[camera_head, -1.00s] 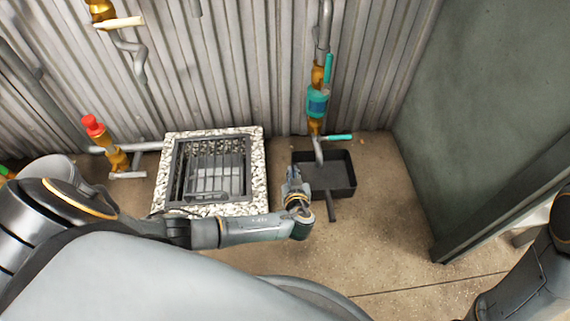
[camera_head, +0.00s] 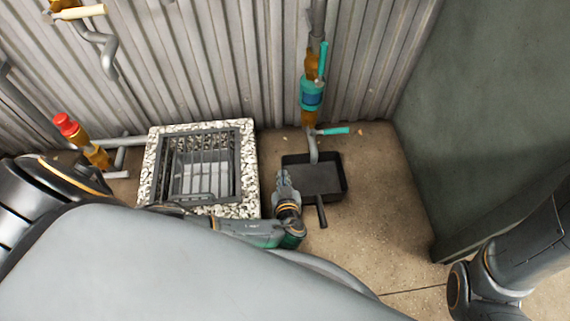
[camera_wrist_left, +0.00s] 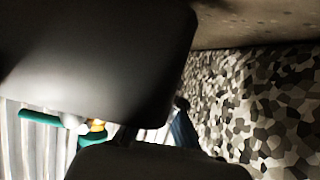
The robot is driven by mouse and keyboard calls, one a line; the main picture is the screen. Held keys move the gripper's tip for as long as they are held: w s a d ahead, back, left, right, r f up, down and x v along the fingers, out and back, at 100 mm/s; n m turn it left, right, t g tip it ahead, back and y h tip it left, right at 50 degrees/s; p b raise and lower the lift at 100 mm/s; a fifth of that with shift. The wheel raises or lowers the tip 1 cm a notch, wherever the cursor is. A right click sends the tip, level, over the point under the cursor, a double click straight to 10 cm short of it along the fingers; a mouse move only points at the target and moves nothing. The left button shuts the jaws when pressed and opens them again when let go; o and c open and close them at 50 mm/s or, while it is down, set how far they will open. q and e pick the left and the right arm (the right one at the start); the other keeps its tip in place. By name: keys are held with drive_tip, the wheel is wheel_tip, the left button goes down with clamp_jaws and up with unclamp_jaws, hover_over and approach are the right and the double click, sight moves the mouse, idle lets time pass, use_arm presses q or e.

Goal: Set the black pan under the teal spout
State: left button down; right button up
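The black pan (camera_head: 318,181) lies flat on the floor in the head view, its handle pointing toward me. The teal spout (camera_head: 311,94) comes down the wall pipe behind it. Its grey outlet (camera_head: 313,148) overlaps the pan's back part in the picture. My left gripper (camera_head: 282,178) is low beside the pan's left edge; I cannot tell whether it touches. Its fingers are too small there to read. Large dark shapes fill much of the left wrist view, with a teal lever (camera_wrist_left: 42,115) beyond; the pan is not recognisable there. My right gripper is out of view.
A pebble-edged drain with a grate (camera_head: 200,170) is left of the pan. A red-capped brass valve (camera_head: 80,138) and another tap (camera_head: 80,14) are on the left. A green-grey wall panel (camera_head: 480,120) bounds the right. Floor is clear right of the pan.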

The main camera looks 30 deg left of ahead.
use_arm(q)
drive_tip(key=shift+f+b, duration=0.5)
drive_tip(key=shift+f, duration=0.1)
idle(0.3)
drive_tip(key=c, duration=2)
unclamp_jaws()
drive_tip(key=shift+c, duration=0.2)
drive_tip(key=o, duration=0.6)
drive_tip(key=shift+r, duration=0.1)
wheel_tip(320, 180, up, 10)
drive_tip(key=shift+f, duration=0.1)
